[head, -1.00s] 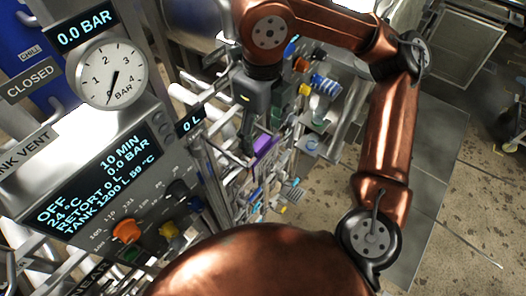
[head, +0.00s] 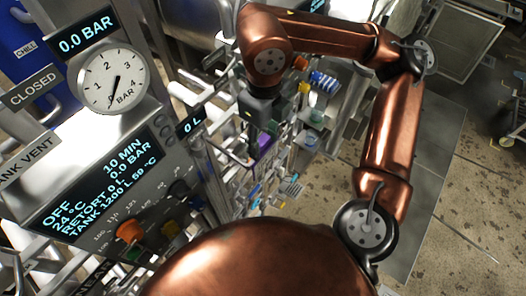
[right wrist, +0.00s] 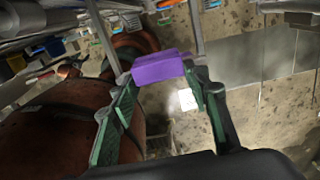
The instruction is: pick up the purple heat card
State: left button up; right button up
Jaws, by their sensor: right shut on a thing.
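The purple heat card (right wrist: 160,68) lies across the tips of my right gripper (right wrist: 158,78) in the right wrist view, between its two green-padded fingers. The fingers are shut on the card. In the head view a small part of the purple card (head: 265,143) shows just below my right gripper (head: 262,125), beside the metal racks. Most of the card is hidden there by the gripper. My left gripper does not show in either view.
A control panel (head: 110,195) with a pressure gauge (head: 113,78) and knobs stands at the left. Metal racks with several coloured items crowd around the right gripper. A blue ribbed item (head: 324,82) sits behind it. Open floor (head: 465,215) lies to the right.

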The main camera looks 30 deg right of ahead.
jog(key=shift+w, duration=0.1)
jog(key=c, duration=0.4)
